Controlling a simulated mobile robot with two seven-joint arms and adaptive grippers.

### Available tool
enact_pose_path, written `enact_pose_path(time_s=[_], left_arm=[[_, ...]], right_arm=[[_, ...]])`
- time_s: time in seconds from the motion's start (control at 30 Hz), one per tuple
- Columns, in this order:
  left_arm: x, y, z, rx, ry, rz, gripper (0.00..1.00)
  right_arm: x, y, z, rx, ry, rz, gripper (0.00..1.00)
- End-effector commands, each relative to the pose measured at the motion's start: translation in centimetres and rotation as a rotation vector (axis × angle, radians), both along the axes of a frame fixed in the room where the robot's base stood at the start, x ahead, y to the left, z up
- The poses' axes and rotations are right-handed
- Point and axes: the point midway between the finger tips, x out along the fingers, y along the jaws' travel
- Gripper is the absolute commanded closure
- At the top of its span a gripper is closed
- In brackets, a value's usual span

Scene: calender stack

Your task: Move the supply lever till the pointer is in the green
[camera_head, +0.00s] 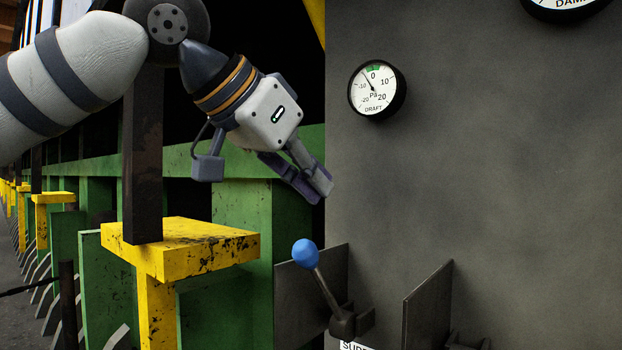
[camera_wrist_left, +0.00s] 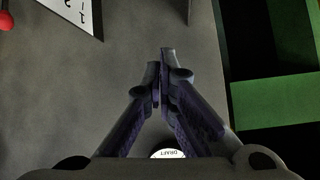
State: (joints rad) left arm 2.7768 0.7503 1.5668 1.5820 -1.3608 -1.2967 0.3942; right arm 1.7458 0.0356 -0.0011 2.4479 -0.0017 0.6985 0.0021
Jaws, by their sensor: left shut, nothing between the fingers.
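The supply lever has a blue ball knob (camera_head: 305,252) on a thin rod that leans up and left from a dark pivot block. Part of its white label (camera_head: 355,346) shows at the bottom edge, cut off. The draft gauge (camera_head: 377,90) is on the grey panel; its black pointer points up and left, a little left of the green band, between -10 and 0. My left gripper (camera_head: 320,193) is shut and empty, above the knob and apart from it. Its shut fingers (camera_wrist_left: 162,65) show in the left wrist view, with the gauge's edge (camera_wrist_left: 168,154) behind them. My right gripper is in neither view.
Dark upright plates (camera_head: 427,305) flank the lever on the panel. A yellow ledge (camera_head: 185,243) and green framework stand at left. A second gauge (camera_head: 565,6) is cut off at top right. A red knob (camera_wrist_left: 5,21) shows in the left wrist view.

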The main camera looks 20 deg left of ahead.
Motion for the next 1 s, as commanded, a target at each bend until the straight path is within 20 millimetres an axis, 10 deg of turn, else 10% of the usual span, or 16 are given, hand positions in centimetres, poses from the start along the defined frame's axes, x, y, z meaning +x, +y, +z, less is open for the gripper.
enact_pose_path(time_s=[0.23, 1.0], left_arm=[[4.0, -1.9, -3.5, -0.003, 0.008, -0.002, 1.0], [1.1, 0.8, -5.4, -0.008, -0.013, 0.001, 1.0]], right_arm=[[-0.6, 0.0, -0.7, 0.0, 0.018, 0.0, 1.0], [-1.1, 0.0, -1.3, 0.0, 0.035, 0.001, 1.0]])
